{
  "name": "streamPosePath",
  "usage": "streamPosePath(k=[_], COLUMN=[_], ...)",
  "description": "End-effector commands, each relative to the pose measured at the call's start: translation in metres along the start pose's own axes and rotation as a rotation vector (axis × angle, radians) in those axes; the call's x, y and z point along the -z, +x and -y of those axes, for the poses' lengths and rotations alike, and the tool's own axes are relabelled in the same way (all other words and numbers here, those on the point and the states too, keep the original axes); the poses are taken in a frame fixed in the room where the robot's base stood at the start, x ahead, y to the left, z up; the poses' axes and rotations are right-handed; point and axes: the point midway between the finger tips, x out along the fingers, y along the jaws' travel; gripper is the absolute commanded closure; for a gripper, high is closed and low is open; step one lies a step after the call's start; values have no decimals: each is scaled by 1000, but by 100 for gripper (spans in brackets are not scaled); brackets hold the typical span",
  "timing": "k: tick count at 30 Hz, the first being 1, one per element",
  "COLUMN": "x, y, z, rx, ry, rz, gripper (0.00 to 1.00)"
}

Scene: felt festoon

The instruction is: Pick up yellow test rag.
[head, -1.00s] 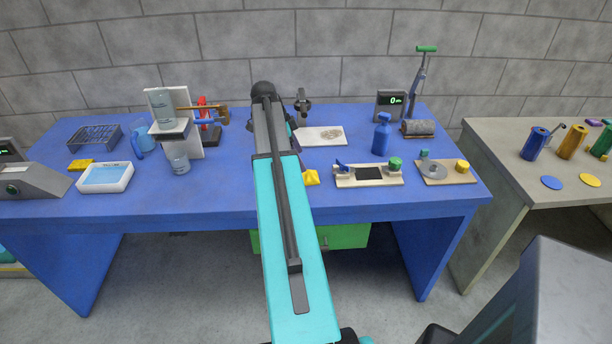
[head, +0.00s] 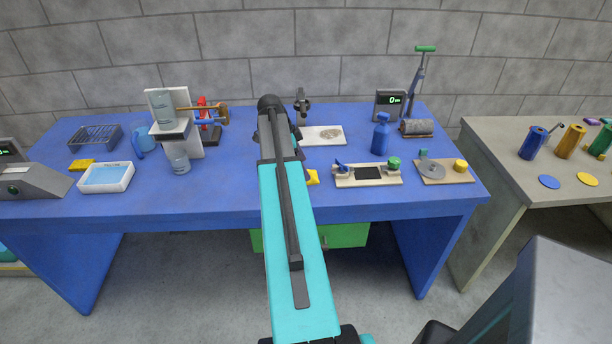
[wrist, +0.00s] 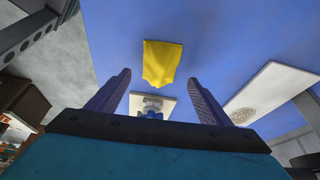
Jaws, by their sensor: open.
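The yellow test rag (wrist: 162,64) lies on the blue table (wrist: 215,35), in the wrist view just beyond and between my fingertips. In the head view a small part of the yellow rag (head: 313,177) shows at the right edge of my arm; the rest is hidden behind it. My gripper (wrist: 157,85) is open and empty, its two dark fingers apart on either side of the rag's line and not touching it. In the head view the fingers are mostly hidden by my arm.
A board with blue and green clamps (head: 368,174) stands right of the rag. A white tile (head: 322,136) lies behind it. The table between is clear.

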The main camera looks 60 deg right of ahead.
Motion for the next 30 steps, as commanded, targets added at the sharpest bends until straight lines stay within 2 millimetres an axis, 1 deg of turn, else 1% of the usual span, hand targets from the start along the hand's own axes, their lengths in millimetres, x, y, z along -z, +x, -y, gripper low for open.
streamPosePath(k=[9,13,17,30], x=[0,-1,-1,-2], y=[27,35,38,38], z=[-2,-2,-1,-1], rx=[-1,-1,0,1], ry=[-1,-1,0,-2], rz=[0,0,0,0], gripper=[27,27,27,27])
